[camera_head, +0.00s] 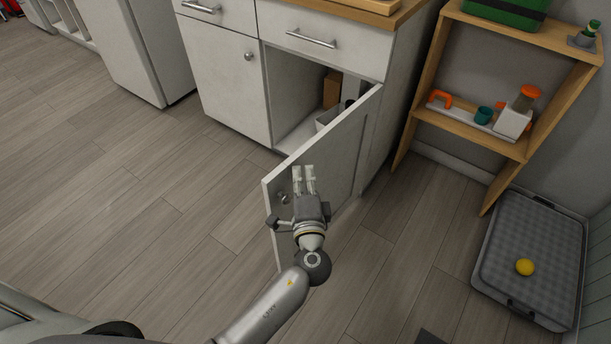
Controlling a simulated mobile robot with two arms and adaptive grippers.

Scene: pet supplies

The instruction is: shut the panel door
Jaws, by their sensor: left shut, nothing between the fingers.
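The panel door (342,150) is the right door of a white cabinet. It stands wide open, swung out toward me, with a round knob (283,198) near its free edge. My left gripper (304,170) is shut and empty. It overlaps the door near the free edge, on the right-hand side of the panel; I cannot tell whether it touches. The cabinet opening (298,92) shows behind the door, partly hidden by it. My right gripper is not in view.
The cabinet's left door (225,75) is shut, as is the drawer (325,38) above. A wooden shelf (470,124) stands at the right with small items on it. Floor left of the door is clear.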

